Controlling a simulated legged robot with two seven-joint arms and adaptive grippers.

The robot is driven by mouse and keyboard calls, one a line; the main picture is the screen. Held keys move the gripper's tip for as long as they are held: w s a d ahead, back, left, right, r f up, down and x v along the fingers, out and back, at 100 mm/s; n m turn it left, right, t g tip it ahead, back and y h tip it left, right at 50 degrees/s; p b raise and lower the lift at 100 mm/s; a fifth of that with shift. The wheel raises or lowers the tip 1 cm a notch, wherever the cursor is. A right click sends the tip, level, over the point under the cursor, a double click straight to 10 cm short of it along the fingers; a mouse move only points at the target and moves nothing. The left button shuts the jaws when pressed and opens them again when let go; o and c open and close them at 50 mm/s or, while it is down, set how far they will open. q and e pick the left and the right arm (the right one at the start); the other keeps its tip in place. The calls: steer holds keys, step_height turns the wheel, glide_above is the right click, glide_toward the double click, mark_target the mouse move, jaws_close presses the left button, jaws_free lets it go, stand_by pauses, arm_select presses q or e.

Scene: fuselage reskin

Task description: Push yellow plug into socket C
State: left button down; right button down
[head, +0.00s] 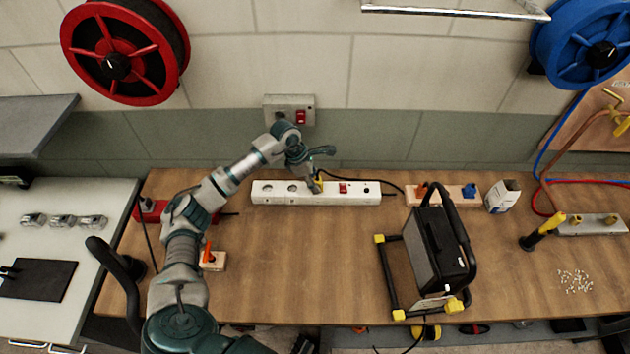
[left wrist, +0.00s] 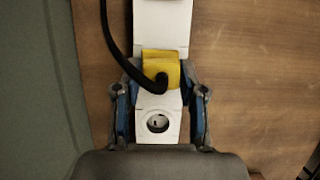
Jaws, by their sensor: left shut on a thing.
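The white power strip (head: 235,0) lies along the back of the wooden bench; it also shows in the left wrist view (left wrist: 160,20). Two open sockets show on its left part, and a red switch sits right of the plug. The yellow plug (left wrist: 152,62) is at the strip between them, with its black cable bending away to the upper left in the left wrist view. My left gripper (head: 317,176) is shut on the yellow plug, a blue-lined finger on each side. I cannot tell how deep the plug sits. An empty round socket (left wrist: 157,122) shows beside it. My right gripper is not in view.
A black work lamp (head: 437,255) with yellow corners stands right of centre. A wooden block with orange and blue plugs (head: 468,190) is behind it. A small block with an orange item (head: 214,262) lies near my arm. The bench's front middle is clear.

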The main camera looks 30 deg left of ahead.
arm_select(q)
steer(key=shift+f, duration=0.2)
steer(key=c, duration=0.6)
jaws_free()
steer(key=shift+p+v, duration=1.3)
steer(key=shift+v, duration=1.25)
